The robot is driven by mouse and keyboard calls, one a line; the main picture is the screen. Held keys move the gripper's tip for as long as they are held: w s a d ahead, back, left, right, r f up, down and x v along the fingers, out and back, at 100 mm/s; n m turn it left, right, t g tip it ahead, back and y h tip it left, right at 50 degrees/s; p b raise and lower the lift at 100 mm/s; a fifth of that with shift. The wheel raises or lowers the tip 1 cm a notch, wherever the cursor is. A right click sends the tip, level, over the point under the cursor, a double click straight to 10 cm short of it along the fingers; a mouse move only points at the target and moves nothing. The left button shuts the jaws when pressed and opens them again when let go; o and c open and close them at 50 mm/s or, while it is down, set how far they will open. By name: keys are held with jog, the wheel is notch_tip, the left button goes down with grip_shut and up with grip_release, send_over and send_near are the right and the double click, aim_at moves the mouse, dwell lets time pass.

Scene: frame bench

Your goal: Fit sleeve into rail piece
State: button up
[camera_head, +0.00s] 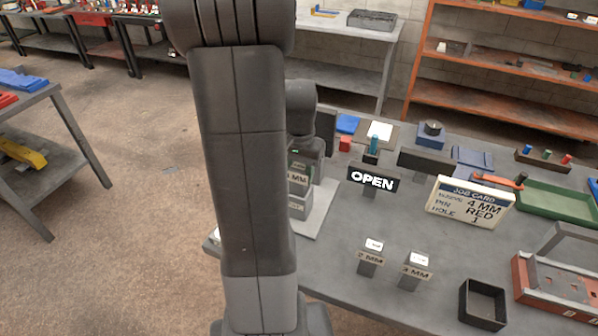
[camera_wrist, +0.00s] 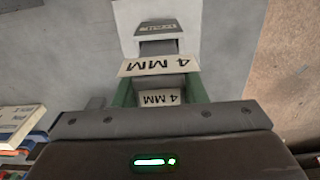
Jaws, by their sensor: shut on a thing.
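My gripper (camera_wrist: 158,92) is shut on a sleeve piece (camera_wrist: 158,66) that carries white "4 MM" labels. Its green fingers stand on both sides of the piece in the wrist view. In the head view the held sleeve (camera_head: 298,178) shows beside my arm, partly hidden by it, over a pale sheet (camera_head: 314,214) on the bench. Another dark labelled part (camera_wrist: 158,28) lies just beyond it in the wrist view; its label is unreadable. A red block with a pale top (camera_head: 555,289), perhaps the rail piece, is at the right edge, cut off by the frame.
Two stands labelled "2 MM" (camera_head: 370,257) and apparently "3 MM" (camera_head: 415,270) stand at the front. A black open box (camera_head: 483,304) is right of them. An "OPEN" sign (camera_head: 373,180), a job card (camera_head: 470,202) reading 4 MM, red, 1, and a green tray (camera_head: 556,204) stand behind.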

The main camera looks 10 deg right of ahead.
jog(key=shift+f, duration=0.15)
jog(key=shift+f+b, duration=0.5)
jog(key=o, duration=1.2)
jog(key=shift+r+p, duration=0.5)
jog(key=shift+r, duration=0.1)
notch_tip(320, 180, up, 12)
jog(key=shift+r+b, duration=0.1)
jog(key=shift+b, duration=0.3)
